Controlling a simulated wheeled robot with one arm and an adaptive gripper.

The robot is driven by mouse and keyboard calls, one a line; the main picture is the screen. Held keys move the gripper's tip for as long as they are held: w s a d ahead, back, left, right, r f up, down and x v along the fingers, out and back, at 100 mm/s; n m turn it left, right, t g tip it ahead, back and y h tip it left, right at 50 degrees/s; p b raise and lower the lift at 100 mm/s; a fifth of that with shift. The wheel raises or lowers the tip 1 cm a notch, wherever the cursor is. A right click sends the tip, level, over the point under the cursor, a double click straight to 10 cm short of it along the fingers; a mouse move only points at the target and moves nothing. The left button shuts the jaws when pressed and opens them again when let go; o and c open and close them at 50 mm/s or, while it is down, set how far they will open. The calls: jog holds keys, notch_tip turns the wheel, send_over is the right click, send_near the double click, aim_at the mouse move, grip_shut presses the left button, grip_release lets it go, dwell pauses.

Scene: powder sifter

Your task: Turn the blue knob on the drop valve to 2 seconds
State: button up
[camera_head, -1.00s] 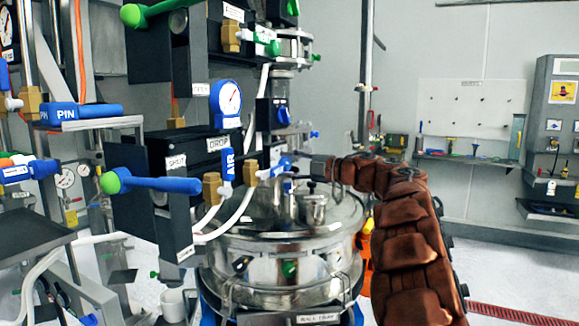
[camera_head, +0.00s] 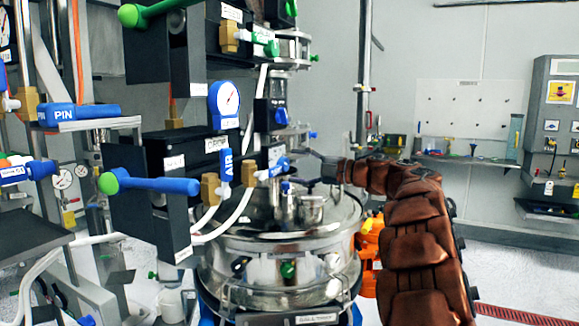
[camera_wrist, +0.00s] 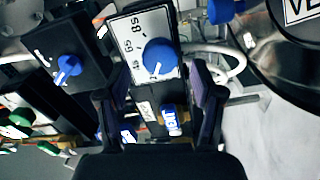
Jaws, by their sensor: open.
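In the wrist view a blue knob (camera_wrist: 160,57) sits on a white dial plate (camera_wrist: 135,28) marked with seconds; 8s and 6s are readable. A white line on the knob points down toward my gripper. My gripper (camera_wrist: 156,92) is open, its two dark fingers apart just below the knob on either side of the black housing, not closed on it. In the head view a DROP label (camera_head: 216,143) is on a black box; the dial face is not visible there. My brown arm reaches in from the right, with its end partly hidden behind the valves.
Another blue knob (camera_wrist: 68,67) is on a black box to the left in the wrist view. A blue VENT-like handle (camera_wrist: 170,120) lies between the fingers. In the head view a steel vessel (camera_head: 285,262) stands below, with a blue AIR handle (camera_head: 226,168) beside the hoses.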

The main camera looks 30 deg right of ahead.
jog(key=v, duration=0.8)
jog(key=shift+s+d, duration=0.2)
jog(key=shift+s, duration=0.05)
jog(key=w+d+r+m+t+h+p, duration=0.25)
jog(key=w+r+m+t+h, duration=0.3)
jog(key=r+m+h, duration=0.6)
jog(key=s+a+f+m+g+h+p, duration=0.1)
jog(key=s+a+f+m+g+p, duration=0.1)
jog(key=s+a+f+m+g, duration=0.85)
jog(key=s+a+f+m+g+h+p, duration=0.2)
jog(key=s+a+f+g, duration=0.35)
jog(key=f, duration=0.95)
jog(key=s+a+f+n+g+y+p, duration=0.1)
jog(key=s+a+f, duration=0.4)
jog(key=s+a, duration=0.5)
jog(key=s+a+f+n+g+y, duration=0.1)
jog(key=s+a+f+g+y, duration=0.3)
jog(key=s+a, duration=0.6)
jog(key=s+f+g, duration=0.1)
jog(key=s+f, duration=0.1)
jog(key=s, duration=0.5)
jog(key=shift+a+g+p, duration=0.35)
jog(key=shift+a, duration=0.05)
